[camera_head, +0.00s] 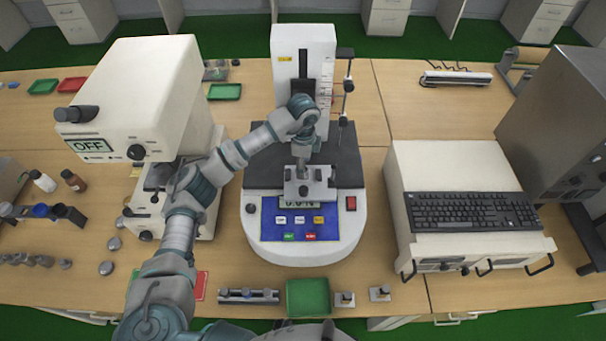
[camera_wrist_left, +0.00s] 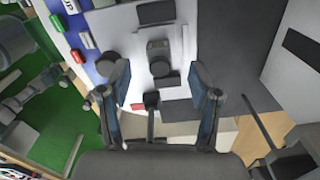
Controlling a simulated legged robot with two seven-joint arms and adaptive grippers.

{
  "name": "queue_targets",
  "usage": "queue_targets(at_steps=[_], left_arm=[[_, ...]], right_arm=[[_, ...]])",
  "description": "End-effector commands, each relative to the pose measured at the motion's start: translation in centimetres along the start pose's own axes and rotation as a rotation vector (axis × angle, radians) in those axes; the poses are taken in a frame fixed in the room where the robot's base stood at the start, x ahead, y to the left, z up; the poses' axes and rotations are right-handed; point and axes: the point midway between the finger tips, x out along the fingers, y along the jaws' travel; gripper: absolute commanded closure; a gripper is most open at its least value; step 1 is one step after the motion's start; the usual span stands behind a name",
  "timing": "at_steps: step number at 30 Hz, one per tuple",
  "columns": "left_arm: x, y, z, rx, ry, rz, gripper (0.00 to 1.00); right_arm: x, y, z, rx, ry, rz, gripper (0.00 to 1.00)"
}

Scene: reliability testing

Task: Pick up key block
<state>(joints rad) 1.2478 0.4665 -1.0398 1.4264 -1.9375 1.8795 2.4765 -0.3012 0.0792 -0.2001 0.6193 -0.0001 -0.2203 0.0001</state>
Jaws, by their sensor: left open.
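The pale clamp fixture (camera_head: 318,188) sits on the front of the test machine (camera_head: 340,232), just behind its blue control panel. My left arm reaches over the machine and my left gripper (camera_head: 303,168) points down at the fixture. In the left wrist view my left gripper (camera_wrist_left: 160,78) is open, with one finger on each side of a dark block (camera_wrist_left: 158,67) on the fixture. I cannot tell for sure whether this is the key block, or whether the fingers touch anything. A dark knob (camera_wrist_left: 152,101) shows lower between the fingers. My right gripper is out of view.
A white instrument marked OFF (camera_head: 130,95) stands left. A keyboard (camera_head: 472,211) lies on a pale box at right. A green tray (camera_head: 308,297), a knobbed bar (camera_head: 248,296) and two small metal blocks (camera_head: 345,299) (camera_head: 380,293) lie along the front edge.

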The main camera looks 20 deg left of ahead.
Motion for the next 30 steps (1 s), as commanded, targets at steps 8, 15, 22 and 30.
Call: queue_targets(at_steps=[8,15,22,30], left_arm=[[3.3,0.0,0.3,0.0,-0.001,0.001,0.37],[3.3,0.0,0.3,0.0,-0.001,0.001,0.59],[3.3,0.0,0.3,0.0,-0.001,0.001,1.0],[3.2,0.0,0.3,0.001,-0.001,0.001,1.0]], right_arm=[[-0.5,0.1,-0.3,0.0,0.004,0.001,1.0],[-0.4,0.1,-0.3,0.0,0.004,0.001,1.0],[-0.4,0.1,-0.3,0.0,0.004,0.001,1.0],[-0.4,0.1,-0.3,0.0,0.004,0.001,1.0]])
